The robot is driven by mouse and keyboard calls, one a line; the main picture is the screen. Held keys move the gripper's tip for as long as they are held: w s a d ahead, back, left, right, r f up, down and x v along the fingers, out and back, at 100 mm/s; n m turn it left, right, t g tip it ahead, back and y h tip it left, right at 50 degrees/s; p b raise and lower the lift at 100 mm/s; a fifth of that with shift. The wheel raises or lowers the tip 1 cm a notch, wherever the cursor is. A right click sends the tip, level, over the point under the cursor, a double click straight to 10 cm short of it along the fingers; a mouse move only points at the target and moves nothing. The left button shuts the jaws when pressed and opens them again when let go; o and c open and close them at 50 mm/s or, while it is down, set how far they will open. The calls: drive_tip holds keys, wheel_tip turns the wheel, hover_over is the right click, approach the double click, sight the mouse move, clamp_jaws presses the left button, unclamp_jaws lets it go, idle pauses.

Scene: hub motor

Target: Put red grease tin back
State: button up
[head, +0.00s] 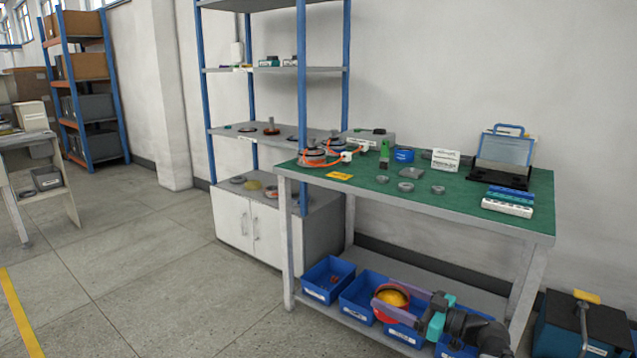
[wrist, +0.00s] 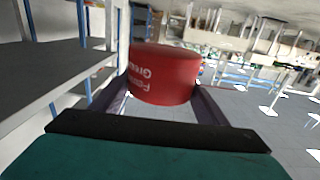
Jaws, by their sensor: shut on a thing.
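The red grease tin (wrist: 165,75) with white lettering is between the two fingers of my gripper (wrist: 165,92) in the wrist view. In the head view the tin (head: 377,308) shows red at its side with a yellow-orange rounded part on it. My gripper (head: 392,302) is shut on the tin, at the lower right, in front of the blue bins under the workbench. My gripper and arm cover parts of the tin and bins. The tin looks tilted in the wrist view; I cannot tell its exact height.
The green-topped workbench (head: 470,199) holds several small parts and tools. Blue bins (head: 328,279) stand on its lower shelf. A blue-post shelf rack (head: 225,136) stands left of it, over a white cabinet (head: 235,220). A dark toolbox (head: 560,325) stands at right. Floor at left is clear.

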drive_tip(key=shift+s+a+r+n+g+y+p, duration=0.15)
drive_tip(key=shift+s+a+r+p, duration=0.1)
drive_tip(key=shift+a+r, duration=0.25)
drive_tip(key=shift+s+a+r+n+g+y+p, duration=0.15)
drive_tip(key=shift+a+r+p, duration=0.15)
drive_tip(key=shift+a, duration=0.3)
wheel_tip(320, 180, up, 18)
drive_tip(key=p, duration=2.6)
drive_tip(key=shift+r, duration=0.25)
drive_tip(key=shift+w+d, duration=0.1)
drive_tip(key=shift+d, duration=0.05)
